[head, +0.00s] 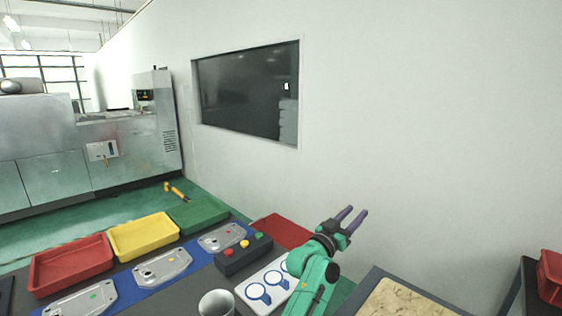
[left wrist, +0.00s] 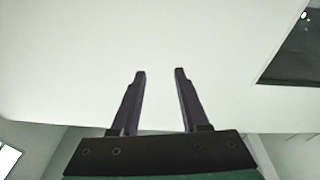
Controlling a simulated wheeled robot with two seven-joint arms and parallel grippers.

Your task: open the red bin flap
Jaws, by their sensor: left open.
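A flat red panel (head: 281,231) lies behind the control box, partly hidden by my green left arm; I cannot tell whether it is the bin flap. A red bin (head: 551,277) is cut off at the right edge, and no flap can be made out on it. My left gripper (head: 353,215) is raised in front of the white wall, open and empty, apart from both red things. In the left wrist view its two dark fingers (left wrist: 160,72) are spread against the plain wall. My right gripper is not in view.
A red tray (head: 70,266), a yellow tray (head: 143,237) and a green tray (head: 198,213) stand in a row. Castings (head: 160,268) lie on a blue mat before them. A control box with buttons (head: 243,256), a metal cup (head: 216,303) and a tan board (head: 405,302) are nearby.

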